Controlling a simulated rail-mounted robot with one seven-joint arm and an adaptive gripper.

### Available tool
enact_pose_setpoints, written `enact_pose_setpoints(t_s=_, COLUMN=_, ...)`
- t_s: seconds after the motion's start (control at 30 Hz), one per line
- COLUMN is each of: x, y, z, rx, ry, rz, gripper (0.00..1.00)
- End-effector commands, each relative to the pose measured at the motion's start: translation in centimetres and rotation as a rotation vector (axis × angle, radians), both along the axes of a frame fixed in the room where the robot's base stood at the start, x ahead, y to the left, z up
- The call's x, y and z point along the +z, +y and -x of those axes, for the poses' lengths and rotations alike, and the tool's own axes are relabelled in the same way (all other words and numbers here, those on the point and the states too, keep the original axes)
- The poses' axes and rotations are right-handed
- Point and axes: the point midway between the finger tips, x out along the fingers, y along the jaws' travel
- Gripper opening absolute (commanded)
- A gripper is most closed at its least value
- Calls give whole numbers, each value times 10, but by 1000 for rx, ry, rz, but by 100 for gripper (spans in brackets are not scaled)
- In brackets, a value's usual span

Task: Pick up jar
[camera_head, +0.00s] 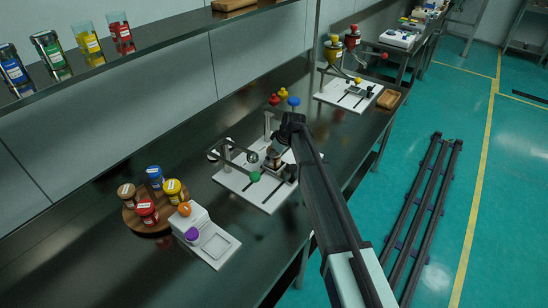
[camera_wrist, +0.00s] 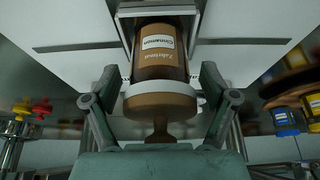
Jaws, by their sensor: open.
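A brown jar (camera_wrist: 160,65) with a cinnamon label and a pale band fills the middle of the wrist view. My gripper (camera_wrist: 160,84) is open, with one finger on each side of the jar; I cannot tell whether either finger touches it. In the head view my gripper (camera_head: 283,136) is over the white sieve stand, and the jar (camera_head: 272,159) shows only as a small dark shape below it, partly hidden.
The white stand (camera_head: 232,181) carries posts and a green knob (camera_head: 255,176). A round wooden tray (camera_head: 130,222) with several spice jars stands to the left, beside a white scale (camera_head: 220,245). A shelf (camera_head: 150,38) holds more jars. Another apparatus (camera_head: 345,92) stands farther along the bench.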

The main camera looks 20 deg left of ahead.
Motion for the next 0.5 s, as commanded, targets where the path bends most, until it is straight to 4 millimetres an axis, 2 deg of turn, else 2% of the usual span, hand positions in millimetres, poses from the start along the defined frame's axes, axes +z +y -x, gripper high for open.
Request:
enact_pose_setpoints(t_s=0.27, x=-4, y=1, z=-1, rx=0, ry=-1, rz=-1, gripper=85)
enact_pose_setpoints(t_s=0.4, x=-4, y=1, z=-1, rx=0, ry=-1, rz=-1, gripper=35)
enact_pose_setpoints(t_s=0.5, x=-4, y=1, z=-1, rx=0, ry=-1, rz=0, gripper=31)
